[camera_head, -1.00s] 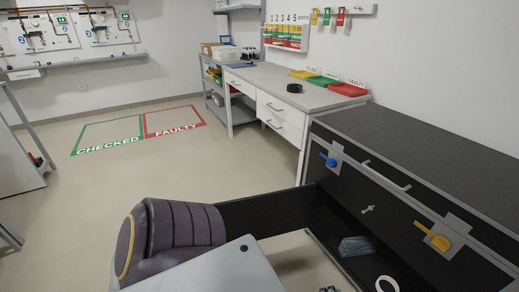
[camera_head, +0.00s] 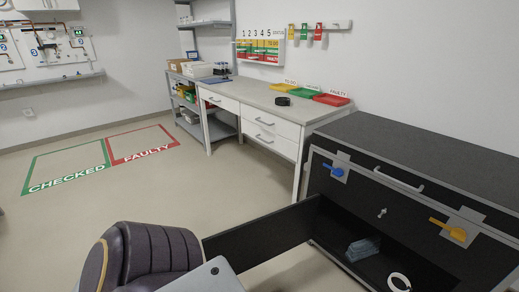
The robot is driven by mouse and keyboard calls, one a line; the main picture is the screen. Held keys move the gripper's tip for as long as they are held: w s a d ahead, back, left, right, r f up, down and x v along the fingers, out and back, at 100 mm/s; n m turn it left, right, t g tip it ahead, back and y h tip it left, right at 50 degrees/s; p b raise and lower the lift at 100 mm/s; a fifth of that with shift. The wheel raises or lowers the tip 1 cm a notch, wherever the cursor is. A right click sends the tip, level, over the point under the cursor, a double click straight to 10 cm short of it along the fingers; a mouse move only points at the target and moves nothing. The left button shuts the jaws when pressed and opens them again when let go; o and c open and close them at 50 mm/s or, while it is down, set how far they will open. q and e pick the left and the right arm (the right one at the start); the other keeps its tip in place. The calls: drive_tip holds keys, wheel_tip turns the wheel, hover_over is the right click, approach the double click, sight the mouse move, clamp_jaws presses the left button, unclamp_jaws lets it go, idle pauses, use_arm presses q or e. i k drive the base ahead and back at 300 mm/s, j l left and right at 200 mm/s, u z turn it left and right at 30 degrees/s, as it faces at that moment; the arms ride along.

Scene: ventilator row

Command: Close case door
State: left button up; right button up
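A black case (camera_head: 385,150) with grey edging stands at the right in the head view. Its front bears a blue latch (camera_head: 333,169), a yellow latch (camera_head: 449,229) and a bar handle (camera_head: 398,180). A black panel (camera_head: 262,236), which looks like the open door, juts left from the lower part of the case. The compartment below the latches is open; a grey-blue block (camera_head: 363,248) and a white ring (camera_head: 399,282) lie inside. Neither gripper is in view. A dark ribbed arm part of mine is at the bottom, left of the panel, hiding some floor.
A white workbench (camera_head: 268,108) with red, green and yellow trays stands behind the case along the wall. A grey shelf unit (camera_head: 207,128) is beyond it. The floor with the green CHECKED frame (camera_head: 67,166) and red FAULTY frame (camera_head: 142,145) is clear.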

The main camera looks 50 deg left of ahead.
sight(245, 245)
drive_tip(key=k+j+z, duration=0.1)
drive_tip(key=k+j, duration=0.25)
drive_tip(key=j, duration=0.15)
drive_tip(key=k+j+z, duration=0.15)
drive_tip(key=k+j, duration=0.35)
drive_tip(key=j, duration=0.2)
drive_tip(key=k+j+z, duration=0.1)
drive_tip(key=j, duration=0.25)
drive_tip(key=k+j+z, duration=0.1)
drive_tip(key=k+j, duration=0.15)
drive_tip(key=j, duration=0.4)
drive_tip(key=k+j+z, duration=0.1)
drive_tip(key=j, duration=0.25)
drive_tip(key=k+j, duration=0.15)
drive_tip(key=j, duration=0.25)
drive_tip(key=k+j+z, duration=0.1)
drive_tip(key=j+z, duration=0.2)
drive_tip(key=j, duration=1.25)
